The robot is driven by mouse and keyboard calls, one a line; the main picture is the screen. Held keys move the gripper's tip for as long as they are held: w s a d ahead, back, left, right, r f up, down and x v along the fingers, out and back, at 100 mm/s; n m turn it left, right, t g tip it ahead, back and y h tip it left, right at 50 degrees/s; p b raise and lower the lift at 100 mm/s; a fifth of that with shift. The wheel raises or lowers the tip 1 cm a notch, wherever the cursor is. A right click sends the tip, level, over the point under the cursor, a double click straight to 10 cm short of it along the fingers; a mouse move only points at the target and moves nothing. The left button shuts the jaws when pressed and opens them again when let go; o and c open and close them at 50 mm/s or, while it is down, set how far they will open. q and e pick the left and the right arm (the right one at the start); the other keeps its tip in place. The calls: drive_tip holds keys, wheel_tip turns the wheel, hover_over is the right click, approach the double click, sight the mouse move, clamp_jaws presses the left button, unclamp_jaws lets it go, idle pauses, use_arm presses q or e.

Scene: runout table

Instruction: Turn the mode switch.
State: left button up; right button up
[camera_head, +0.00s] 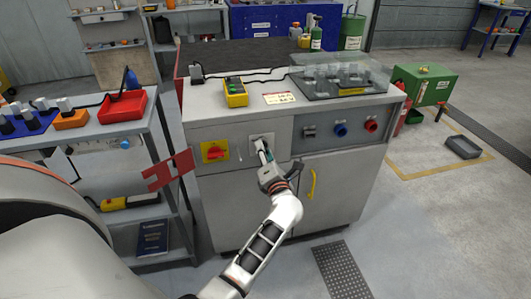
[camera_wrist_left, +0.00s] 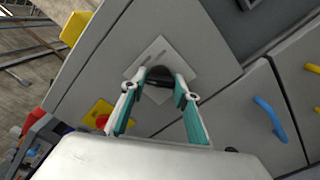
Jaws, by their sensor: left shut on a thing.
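The mode switch is a black knob on a pale square plate (camera_head: 255,138) on the front of the grey cabinet. In the left wrist view the plate (camera_wrist_left: 146,58) appears turned like a diamond, with the dark knob (camera_wrist_left: 160,73) at its middle. My left gripper (camera_head: 262,147) reaches the switch from the front. In the left wrist view its two teal-lined fingers (camera_wrist_left: 161,84) sit on either side of the knob, shut on it. The fingers hide part of the knob, so its exact setting cannot be read. My right gripper is out of view.
A red rotary switch on a yellow plate (camera_head: 215,151) sits left of the mode switch. Black, blue and red controls (camera_head: 341,129) are to the right. A yellow door handle (camera_head: 312,184) sticks out below. A shelf with a red bin (camera_head: 122,107) stands at the left.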

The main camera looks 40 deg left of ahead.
use_arm(q)
drive_tip(key=shift+f+n, duration=0.1)
drive_tip(key=shift+n, duration=0.9)
drive_tip(key=o, duration=1.1)
drive_tip(key=v, duration=0.7)
drive_tip(key=shift+s+d, duration=0.15)
drive_tip(key=shift+s, duration=0.05)
